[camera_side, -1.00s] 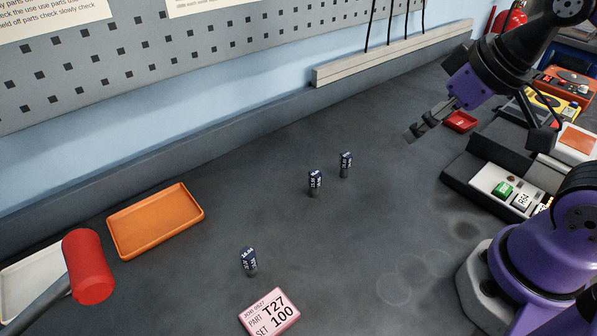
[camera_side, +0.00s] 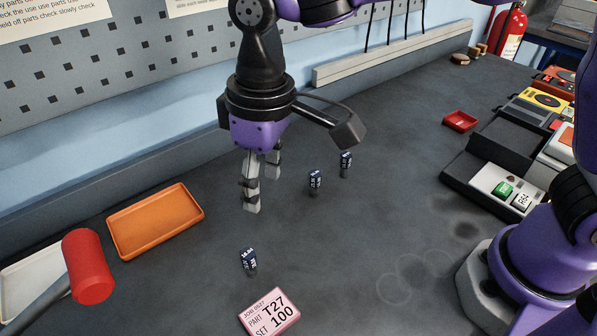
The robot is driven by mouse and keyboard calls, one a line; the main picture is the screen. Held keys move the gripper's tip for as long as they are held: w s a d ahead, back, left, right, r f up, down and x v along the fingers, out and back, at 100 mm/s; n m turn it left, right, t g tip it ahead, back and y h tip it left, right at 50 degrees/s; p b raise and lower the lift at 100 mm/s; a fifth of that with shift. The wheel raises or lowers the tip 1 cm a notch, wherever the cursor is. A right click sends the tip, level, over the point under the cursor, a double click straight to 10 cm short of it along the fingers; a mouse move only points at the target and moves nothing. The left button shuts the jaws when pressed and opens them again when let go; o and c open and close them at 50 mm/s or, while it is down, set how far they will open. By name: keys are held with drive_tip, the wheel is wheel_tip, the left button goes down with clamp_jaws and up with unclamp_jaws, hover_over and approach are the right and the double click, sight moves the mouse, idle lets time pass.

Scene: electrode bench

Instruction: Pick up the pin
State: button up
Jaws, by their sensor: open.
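Three small pins with dark blue printed labels and grey lower ends stand upright on the dark bench. One pin (camera_side: 248,261) is nearest, at the lower middle. A second pin (camera_side: 315,182) stands in the middle, and a third pin (camera_side: 346,164) is a little behind it to the right. My gripper (camera_side: 262,190) points down over the bench, left of the two farther pins and beyond the near pin. Its grey fingers are apart with nothing visible between them.
An orange tray (camera_side: 155,222) lies at the left, with a red-headed hammer (camera_side: 88,266) in front. A pink job card block (camera_side: 269,312) lies near the front. A small red tray (camera_side: 460,121) and a black holder (camera_side: 470,175) with green and white blocks stand right.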

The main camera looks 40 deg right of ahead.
drive_tip(key=n, duration=0.1)
hover_over(248, 253)
drive_tip(key=f, duration=0.3)
drive_tip(key=shift+w+f+g, duration=0.2)
drive_tip(key=shift+f+g, duration=0.1)
wheel_tip(248, 253, down, 4)
drive_tip(key=shift+r, duration=0.1)
wheel_tip(248, 253, down, 6)
drive_tip(key=shift+s, duration=0.15)
clamp_jaws()
